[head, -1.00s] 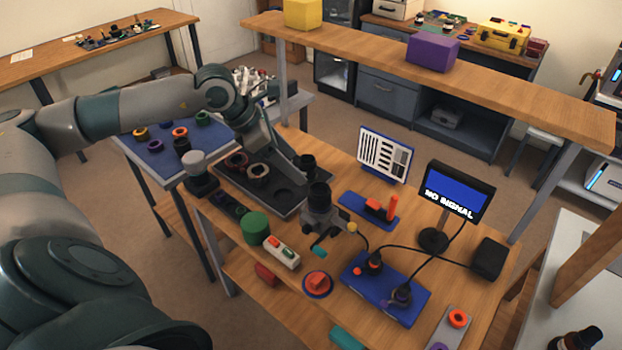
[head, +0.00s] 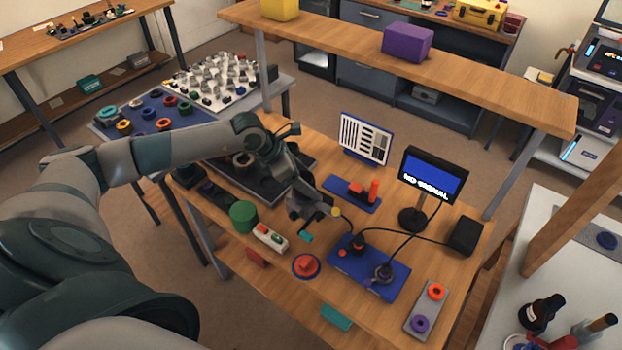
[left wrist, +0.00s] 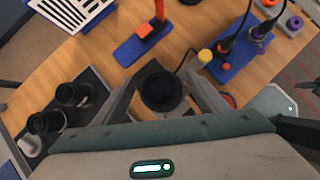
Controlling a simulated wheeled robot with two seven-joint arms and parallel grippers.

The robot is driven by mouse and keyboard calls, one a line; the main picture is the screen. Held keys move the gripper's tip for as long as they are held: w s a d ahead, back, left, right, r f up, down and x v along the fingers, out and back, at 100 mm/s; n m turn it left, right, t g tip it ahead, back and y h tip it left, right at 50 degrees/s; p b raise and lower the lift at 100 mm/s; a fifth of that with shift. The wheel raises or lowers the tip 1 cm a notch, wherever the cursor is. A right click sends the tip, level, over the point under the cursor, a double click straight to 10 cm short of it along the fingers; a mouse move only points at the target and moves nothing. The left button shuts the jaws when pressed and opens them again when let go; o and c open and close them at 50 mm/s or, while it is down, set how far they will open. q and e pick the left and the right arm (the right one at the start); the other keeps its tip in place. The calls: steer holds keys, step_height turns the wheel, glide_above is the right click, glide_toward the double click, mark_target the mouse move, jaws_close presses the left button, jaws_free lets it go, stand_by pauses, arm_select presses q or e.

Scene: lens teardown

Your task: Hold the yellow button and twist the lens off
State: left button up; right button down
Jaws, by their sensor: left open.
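The black round lens (left wrist: 161,87) sits between the two spread fingers of my left gripper (left wrist: 165,95) in the left wrist view. I cannot tell whether the fingers touch it. In the head view my left gripper (head: 302,200) is over the grey lens body and hides most of it. The yellow button (left wrist: 205,56) shows just beyond the right finger; in the head view it (head: 336,211) sticks out to the right of the gripper.
A blue board (head: 368,266) with black plugs and cables lies to the right. A red knob (head: 306,265), green cylinder (head: 243,216) and dark tray (head: 290,172) are nearby. A monitor (head: 433,176) and an overhead shelf (head: 450,85) stand behind.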

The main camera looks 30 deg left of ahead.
arm_select(q)
steer(key=shift+p+x, duration=0.4)
steer(key=shift+x, duration=1)
steer(key=shift+c, duration=0.6)
steer(key=c, duration=1.2)
steer(key=shift+o, duration=0.2)
steer(key=shift+r+n+t+y+p, duration=0.1)
steer(key=shift+n+t+y+p, duration=0.25)
steer(key=shift+n+p, duration=0.35)
steer(key=shift+w+a+n+y, duration=0.15)
steer(key=shift+n+y, duration=0.1)
steer(key=shift+n, duration=0.35)
